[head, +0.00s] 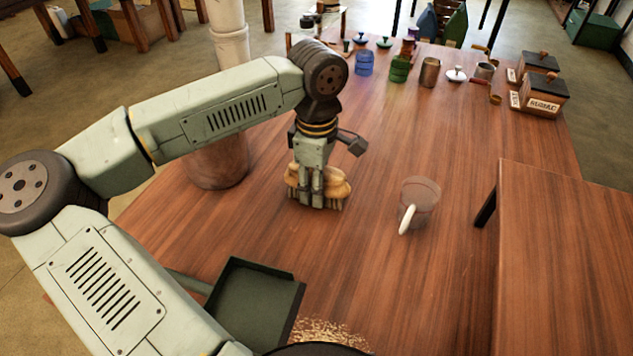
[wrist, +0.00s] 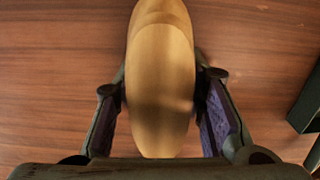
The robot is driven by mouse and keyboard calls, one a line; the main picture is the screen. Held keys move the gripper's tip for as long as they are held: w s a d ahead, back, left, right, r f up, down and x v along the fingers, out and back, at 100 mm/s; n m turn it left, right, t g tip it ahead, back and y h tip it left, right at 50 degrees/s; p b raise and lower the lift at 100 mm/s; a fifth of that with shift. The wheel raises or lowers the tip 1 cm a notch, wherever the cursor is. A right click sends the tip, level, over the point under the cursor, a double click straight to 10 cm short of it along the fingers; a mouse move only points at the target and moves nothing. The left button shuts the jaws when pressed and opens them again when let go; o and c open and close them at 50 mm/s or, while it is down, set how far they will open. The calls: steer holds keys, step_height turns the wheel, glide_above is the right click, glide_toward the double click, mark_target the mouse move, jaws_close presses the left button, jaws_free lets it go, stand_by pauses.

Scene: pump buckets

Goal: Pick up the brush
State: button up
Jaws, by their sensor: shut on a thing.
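The brush (head: 335,189) has a pale wooden body with bristles along its lower edge. It stands on the wooden table in the middle of the head view, bristles down. My gripper (head: 316,198) is over it, pointing down, with its fingers around the brush body. In the wrist view the tan wooden top of the brush (wrist: 160,85) lies between the two fingers, which press on its sides; my gripper (wrist: 161,100) is shut on it. The bristles are hidden in the wrist view. I cannot tell whether the bristles still touch the table.
A clear cup (head: 421,190) with a white handle-like piece stands right of the brush. A dark dustpan-like tray (head: 250,305) lies in front, beside scattered crumbs (head: 325,332). A brown cylinder (head: 217,165) stands left. Jars and boxes (head: 541,92) line the far edge.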

steer(key=shift+c, duration=0.8)
steer(key=shift+r+b, duration=0.3)
steer(key=shift+r, duration=0.3)
step_height(320, 180, up, 2)
steer(key=shift+r+b, duration=0.1)
steer(key=shift+b, duration=0.3)
steer(key=s+a+b, duration=0.1)
steer(key=s, duration=0.4)
steer(key=s+a+r+b, duration=0.1)
steer(key=s, duration=0.4)
steer(key=s+a+b, duration=0.1)
steer(key=s+a, duration=0.1)
steer(key=s, duration=0.3)
steer(key=shift+s+r+b, duration=0.25)
steer(key=shift+r+b, duration=0.05)
steer(key=o, duration=0.6)
steer(key=c, duration=0.5)
